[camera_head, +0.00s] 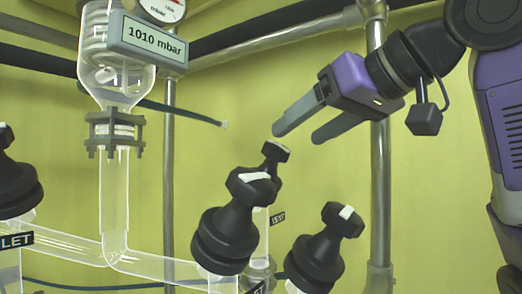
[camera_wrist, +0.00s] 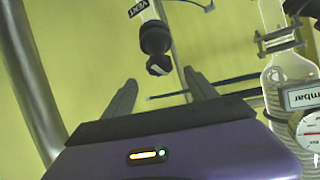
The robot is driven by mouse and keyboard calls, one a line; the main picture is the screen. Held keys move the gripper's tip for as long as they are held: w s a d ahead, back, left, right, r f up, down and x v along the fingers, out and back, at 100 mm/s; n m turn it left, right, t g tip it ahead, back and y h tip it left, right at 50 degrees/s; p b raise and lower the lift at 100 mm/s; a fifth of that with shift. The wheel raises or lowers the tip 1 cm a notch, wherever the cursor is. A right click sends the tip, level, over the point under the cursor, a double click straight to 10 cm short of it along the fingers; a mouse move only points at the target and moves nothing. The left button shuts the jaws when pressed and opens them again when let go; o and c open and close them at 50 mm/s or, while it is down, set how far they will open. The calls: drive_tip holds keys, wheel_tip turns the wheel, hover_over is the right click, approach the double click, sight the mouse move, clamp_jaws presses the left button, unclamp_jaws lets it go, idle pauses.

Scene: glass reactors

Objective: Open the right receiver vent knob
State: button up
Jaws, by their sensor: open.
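The vent knob (camera_wrist: 155,42) is black with a pale mark on its end, beside a label reading VENT (camera_wrist: 139,8) in the wrist view. In the head view I take it to be the rear black knob (camera_head: 276,150), partly hidden behind a larger front knob. My gripper (camera_head: 299,133) is open and empty, its fingers pointing down-left toward this knob from the upper right. In the wrist view the knob lies ahead of my gripper (camera_wrist: 160,79), between the fingertip lines and apart from both fingers.
Two larger black knobs, a front left one (camera_head: 225,230) and a front right one (camera_head: 322,245), stand close by. A metal post (camera_head: 380,190) rises behind my gripper. Glass piping (camera_head: 115,200) and a 1010 mbar gauge display (camera_head: 153,41) are at left. A thin hose (camera_head: 190,115) hangs behind.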

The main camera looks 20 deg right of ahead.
sight(280, 146)
drive_tip(key=shift+p+x, duration=0.55)
drive_tip(key=shift+x, duration=3.45)
drive_tip(key=c, duration=1.4)
drive_tip(key=shift+r, duration=0.1)
drive_tip(key=shift+n+y+p, duration=0.3)
drive_tip(key=shift+n+p, duration=0.1)
drive_tip(key=shift+n, duration=0.1)
drive_tip(key=n+g+y+p, duration=0.1)
drive_tip(key=n+p, duration=0.1)
drive_tip(key=n+g+y+p, duration=0.1)
drive_tip(key=n+y+p, duration=0.1)
drive_tip(key=n, duration=0.1)
drive_tip(key=shift+r, duration=0.2)
drive_tip(key=shift+f+n+g+y+p, duration=0.1)
drive_tip(key=shift+n+g+y+p, duration=0.6)
drive_tip(key=shift+n, duration=0.55)
drive_tip(key=shift+n+g+y+p, duration=0.3)
drive_tip(key=shift+n+g+p, duration=0.2)
drive_tip(key=shift+n+p, duration=0.55)
drive_tip(key=shift+f+n, duration=0.1)
drive_tip(key=shift+n, duration=0.3)
